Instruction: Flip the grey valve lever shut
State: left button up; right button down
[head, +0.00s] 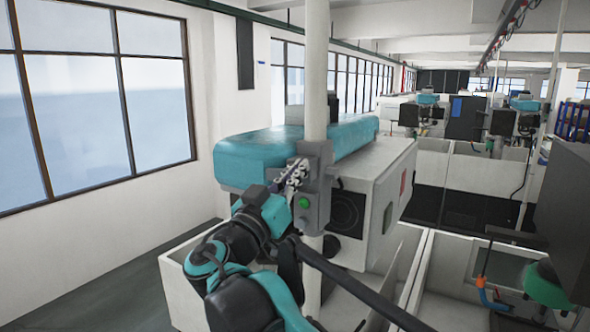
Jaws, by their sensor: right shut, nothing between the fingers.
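My right gripper (293,175) is at the end of the teal and black arm in the middle of the head view. It is small in the picture, its fingers are shut, and it holds nothing. It overlaps the upper left part of a grey control box (318,190) on a white pole. I cannot tell whether it touches the box. I cannot clearly make out the grey valve lever; it may be hidden or too small to tell. My left gripper is not in view.
The control box has a green button (303,203). Behind the white pole (316,75) stands a white machine (385,170) with a teal cover (260,158). An orange and blue pipe (488,296) is at the lower right. Open floor (120,285) lies at the lower left.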

jog(key=shift+s+d+f, duration=0.1)
jog(key=shift+f, duration=0.15)
dwell(0.5)
